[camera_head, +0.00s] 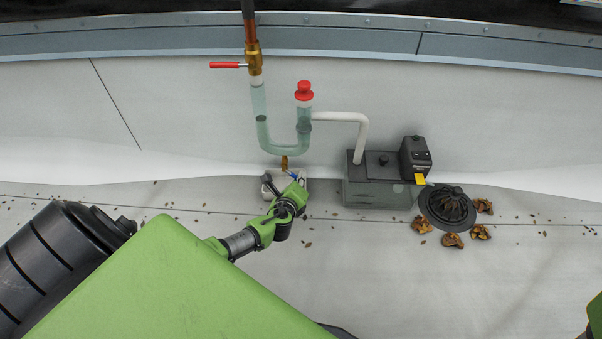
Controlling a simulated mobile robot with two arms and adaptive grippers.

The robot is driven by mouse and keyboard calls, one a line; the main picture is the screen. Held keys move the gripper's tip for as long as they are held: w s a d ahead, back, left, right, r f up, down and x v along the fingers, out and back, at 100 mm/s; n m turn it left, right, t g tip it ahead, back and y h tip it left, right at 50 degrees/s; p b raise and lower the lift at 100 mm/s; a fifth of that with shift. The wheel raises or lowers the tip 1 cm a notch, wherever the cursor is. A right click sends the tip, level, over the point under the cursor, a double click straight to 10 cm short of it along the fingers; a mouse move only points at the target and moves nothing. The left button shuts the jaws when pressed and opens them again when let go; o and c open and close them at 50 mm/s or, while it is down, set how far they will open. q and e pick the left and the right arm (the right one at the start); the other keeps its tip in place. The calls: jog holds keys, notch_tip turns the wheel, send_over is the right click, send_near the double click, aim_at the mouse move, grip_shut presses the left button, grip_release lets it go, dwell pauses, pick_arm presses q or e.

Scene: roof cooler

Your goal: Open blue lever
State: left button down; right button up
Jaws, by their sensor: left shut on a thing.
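The blue lever (293,175) is a small blue piece at the base of the clear U-shaped pipe, next to a brass fitting (284,163). My left gripper (287,186) reaches up to it from below and is shut on it, as far as the small view shows. The fingers and the lever overlap, so the exact grip is partly hidden. My right gripper does not show; only a green part of my right arm is at the right edge.
A red-handled brass valve (254,62) sits above on the pipe. A red cap (304,90) tops the pipe's right leg. A dark tank (378,185), a round drain grate (447,207) and dry leaves (453,240) lie to the right. The floor in front is mostly clear.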

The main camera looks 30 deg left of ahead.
pick_arm(q)
jog(key=shift+s+f, duration=0.1)
dwell(0.5)
jog(key=c, duration=2.1)
grip_release()
jog(key=shift+f, duration=0.1)
jog(key=shift+c, duration=0.2)
jog(key=shift+a, duration=0.1)
jog(key=v, duration=1.2)
